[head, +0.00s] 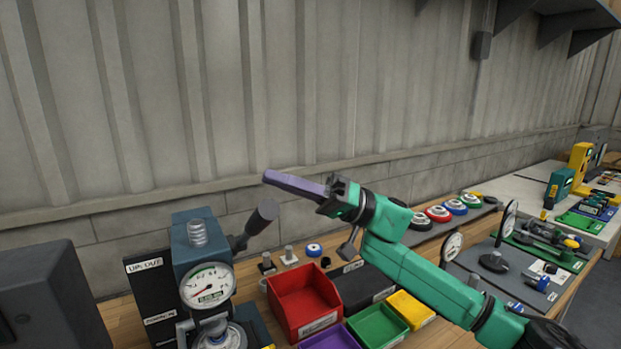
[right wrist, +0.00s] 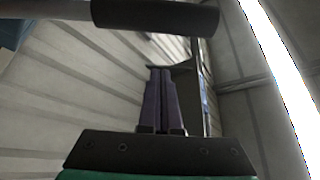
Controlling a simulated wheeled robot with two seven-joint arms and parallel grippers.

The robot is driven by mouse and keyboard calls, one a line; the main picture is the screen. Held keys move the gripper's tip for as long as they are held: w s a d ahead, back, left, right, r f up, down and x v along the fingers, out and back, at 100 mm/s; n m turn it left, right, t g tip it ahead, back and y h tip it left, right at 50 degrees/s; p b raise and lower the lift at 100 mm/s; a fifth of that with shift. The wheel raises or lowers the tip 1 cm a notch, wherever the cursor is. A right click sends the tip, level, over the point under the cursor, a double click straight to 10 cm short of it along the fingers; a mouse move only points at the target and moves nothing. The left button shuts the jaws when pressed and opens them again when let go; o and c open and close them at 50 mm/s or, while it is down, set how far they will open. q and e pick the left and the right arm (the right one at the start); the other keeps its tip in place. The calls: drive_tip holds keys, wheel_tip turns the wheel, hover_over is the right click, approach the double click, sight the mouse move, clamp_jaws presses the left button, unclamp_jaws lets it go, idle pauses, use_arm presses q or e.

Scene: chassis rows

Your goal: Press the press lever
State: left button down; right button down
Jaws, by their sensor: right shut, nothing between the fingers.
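The arbor press (head: 196,238) is blue-grey and stands at the lower left of the head view, with a round dial gauge on its front. Its press lever (head: 262,216) is a dark rod with a thick dark grip, angled up to the right. The lever's grip also crosses the top of the right wrist view (right wrist: 155,16). My right gripper (head: 267,177) has purple fingers, shut and empty. In the head view its tips appear just above the lever's grip, with a visible gap. In the right wrist view the fingers (right wrist: 160,72) are together, below the grip. My left gripper is not in view.
A red bin (head: 303,303), a green bin (head: 377,328) and a yellow bin (head: 411,309) sit right of the press. A dark grey box (head: 50,300) fills the lower left. A ribbed wall (head: 200,100) stands behind the bench.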

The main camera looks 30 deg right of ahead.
sight(277, 204)
use_arm(q)
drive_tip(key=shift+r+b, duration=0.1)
drive_tip(key=shift+b, duration=0.2)
use_arm(e)
drive_tip(key=s+f, duration=0.1)
drive_tip(key=s+a+f, duration=0.1)
drive_tip(key=shift+s+a+f, duration=0.15)
drive_tip(key=shift+a+f, duration=0.05)
drive_tip(key=shift+f, duration=0.1)
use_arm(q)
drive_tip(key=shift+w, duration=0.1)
use_arm(e)
drive_tip(key=shift+a, duration=0.1)
